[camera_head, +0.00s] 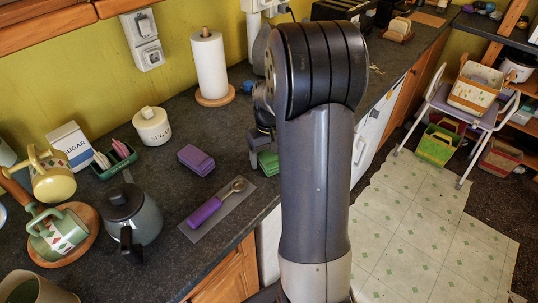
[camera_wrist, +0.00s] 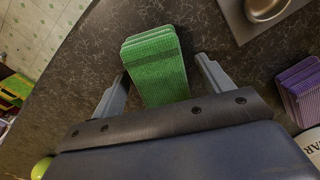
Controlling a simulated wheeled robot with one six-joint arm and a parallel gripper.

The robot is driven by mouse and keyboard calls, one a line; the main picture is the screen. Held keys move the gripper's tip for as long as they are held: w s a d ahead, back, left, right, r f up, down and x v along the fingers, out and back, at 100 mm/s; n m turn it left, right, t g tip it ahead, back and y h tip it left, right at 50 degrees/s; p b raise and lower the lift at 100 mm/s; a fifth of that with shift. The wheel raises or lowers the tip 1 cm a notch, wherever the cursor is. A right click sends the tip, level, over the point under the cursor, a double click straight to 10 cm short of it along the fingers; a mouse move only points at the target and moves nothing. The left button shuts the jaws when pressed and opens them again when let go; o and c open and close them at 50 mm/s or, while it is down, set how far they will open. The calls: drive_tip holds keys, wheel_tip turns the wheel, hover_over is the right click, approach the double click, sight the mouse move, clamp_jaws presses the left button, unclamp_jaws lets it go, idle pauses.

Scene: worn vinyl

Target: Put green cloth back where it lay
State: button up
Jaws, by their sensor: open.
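The green cloth (camera_wrist: 155,65) is a folded stack that lies between the two fingers of my gripper (camera_wrist: 163,72) in the wrist view. The fingers stand apart, with a visible gap on each side of the cloth. In the head view the green cloth (camera_head: 268,162) shows low on the dark worktop near its front edge, just below my gripper (camera_head: 260,148). My arm hides part of the cloth and of the gripper there.
A folded purple cloth (camera_head: 196,160) lies to the left, and a purple-handled spoon (camera_head: 215,205) rests on a grey mat (camera_head: 240,188) in front. A paper towel roll (camera_head: 210,67) and a sugar pot (camera_head: 152,126) stand behind. The worktop edge is close to the green cloth.

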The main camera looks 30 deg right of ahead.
drive_tip(key=shift+r, duration=0.15)
drive_tip(key=shift+r+p, duration=3.1)
drive_tip(key=shift+r, duration=0.8)
wheel_tip(320, 180, up, 11)
drive_tip(key=b, duration=0.1)
drive_tip(key=shift+f, duration=0.15)
wheel_tip(320, 180, down, 11)
drive_tip(key=shift+f+p, duration=0.1)
drive_tip(key=shift+p, duration=0.45)
drive_tip(key=shift+f+b, duration=0.45)
drive_tip(key=shift+b, duration=0.1)
